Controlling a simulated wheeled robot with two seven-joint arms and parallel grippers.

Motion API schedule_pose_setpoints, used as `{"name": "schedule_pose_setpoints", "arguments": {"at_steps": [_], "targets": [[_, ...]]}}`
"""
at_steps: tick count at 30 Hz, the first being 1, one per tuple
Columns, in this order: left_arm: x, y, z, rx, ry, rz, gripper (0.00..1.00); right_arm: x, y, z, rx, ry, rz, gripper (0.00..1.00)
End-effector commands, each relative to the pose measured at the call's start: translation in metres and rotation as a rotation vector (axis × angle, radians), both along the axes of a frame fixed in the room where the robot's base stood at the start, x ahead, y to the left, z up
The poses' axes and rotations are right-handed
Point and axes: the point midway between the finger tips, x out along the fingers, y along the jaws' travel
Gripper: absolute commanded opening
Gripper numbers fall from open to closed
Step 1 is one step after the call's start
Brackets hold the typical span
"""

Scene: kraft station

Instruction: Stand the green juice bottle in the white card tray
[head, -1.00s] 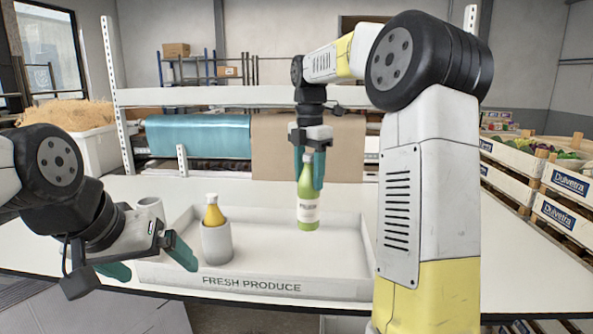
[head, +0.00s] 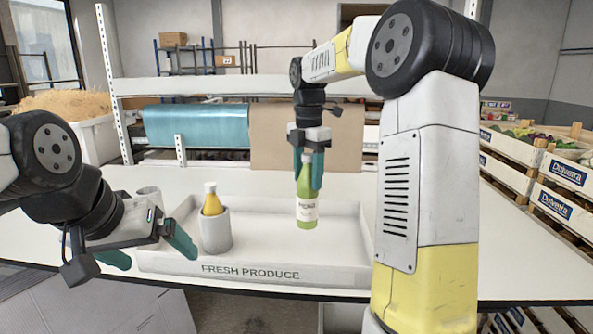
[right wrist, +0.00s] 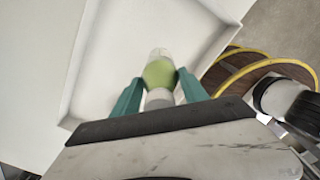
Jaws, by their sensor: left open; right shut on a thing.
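The green juice bottle (head: 307,209) is upright, with a white label and a pale cap. My right gripper (head: 309,170) is shut on its upper part from above. In the right wrist view the bottle (right wrist: 159,74) sits between the two teal fingers (right wrist: 160,92). The white card tray (head: 250,272), marked FRESH PRODUCE, lies on the white table. The bottle is over the tray's right half; I cannot tell whether its base touches the tray floor. My left gripper (head: 152,250) is open and empty at the tray's left front corner.
Another pale cup (head: 149,196) stands behind the left gripper. Produce crates (head: 565,190) are at the right. The tray floor around the green bottle is clear.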

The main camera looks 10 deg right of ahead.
Motion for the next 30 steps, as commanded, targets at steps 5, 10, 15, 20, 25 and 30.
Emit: {"name": "schedule_pose_setpoints", "arguments": {"at_steps": [5, 10, 15, 20, 25, 30], "targets": [[0.0, 0.0, 0.0, 0.0, 0.0, 0.0, 0.96, 0.0, 0.0, -0.01, 0.0, 0.0, 0.0, 0.0], [0.0, 0.0, 0.0, 0.0, 0.0, 0.0, 0.96, 0.0, 0.0, -0.02, -0.001, 0.0, 0.0, 0.0], [0.0, 0.0, 0.0, 0.0, 0.0, 0.0, 0.96, 0.0, 0.0, -0.03, 0.0, 0.0, 0.0, 0.0], [0.0, 0.0, 0.0, 0.0, 0.0, 0.0, 0.96, 0.0, 0.0, -0.039, -0.001, 0.0, 0.001, 0.0], [0.0, 0.0, 0.0, 0.0, 0.0, 0.0, 0.96, 0.0, 0.0, -0.049, -0.001, 0.0, 0.001, 0.0], [0.0, 0.0, 0.0, 0.0, 0.0, 0.0, 0.96, 0.0, 0.0, -0.059, 0.0, 0.001, 0.001, 0.0]]}}
